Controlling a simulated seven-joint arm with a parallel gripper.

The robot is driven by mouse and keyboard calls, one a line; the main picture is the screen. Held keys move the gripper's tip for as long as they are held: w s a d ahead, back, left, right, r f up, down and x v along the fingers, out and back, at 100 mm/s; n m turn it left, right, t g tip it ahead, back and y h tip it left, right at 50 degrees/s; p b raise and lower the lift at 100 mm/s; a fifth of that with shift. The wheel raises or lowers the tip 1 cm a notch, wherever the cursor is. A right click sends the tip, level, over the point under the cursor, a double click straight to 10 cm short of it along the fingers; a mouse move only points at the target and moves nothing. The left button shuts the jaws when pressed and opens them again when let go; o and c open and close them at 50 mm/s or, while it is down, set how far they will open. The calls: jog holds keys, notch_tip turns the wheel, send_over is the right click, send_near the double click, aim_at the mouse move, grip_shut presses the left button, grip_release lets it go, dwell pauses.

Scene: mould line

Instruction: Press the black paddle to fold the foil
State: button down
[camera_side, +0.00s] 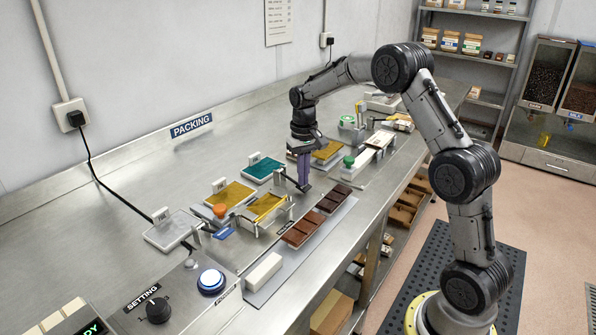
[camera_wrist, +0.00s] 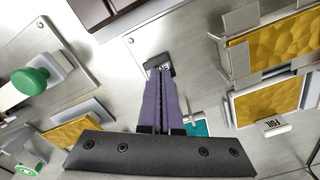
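My gripper (camera_side: 303,178) points down over the bench, with its purple fingers together. In the wrist view the fingers (camera_wrist: 160,85) look shut, with nothing seen between them. A small black plate with pale marks (camera_wrist: 159,65) lies right at the fingertips. It may be the black paddle; I cannot tell whether the fingers touch it. Gold foil (camera_side: 265,208) lies in a metal fixture left of the gripper in the side view. Foil in a metal frame also shows at the upper right of the wrist view (camera_wrist: 282,50).
Chocolate slabs (camera_side: 302,229) lie on a pale strip at the bench's front. A gold foil stack (camera_side: 231,194) and a teal stack (camera_side: 263,170) stand behind. An orange knob (camera_side: 220,211), green knob (camera_side: 349,160) and lit button (camera_side: 211,281) stand nearby.

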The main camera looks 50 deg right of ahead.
notch_tip(320, 180, up, 10)
dwell(1.6)
jog(key=s+a+r+n+t, duration=0.1)
jog(key=s+a+r+t, duration=0.15)
jog(key=a+r, duration=0.4)
jog(key=s+a+r+n+t, duration=0.1)
jog(key=s+a+r, duration=0.2)
jog(key=s, duration=0.3)
jog(key=s+a+r+n, duration=0.1)
jog(key=s+a+r, duration=0.2)
jog(key=s+r, duration=0.15)
jog(key=s+a+f+n+t, duration=0.1)
jog(key=s+a+f, duration=0.1)
jog(key=s+f, duration=0.3)
jog(key=s+a+f+n+t, duration=0.1)
jog(key=s+a+f+n, duration=0.1)
jog(key=s+f, duration=0.4)
jog(key=s, duration=0.5)
jog(key=shift+s, duration=0.15)
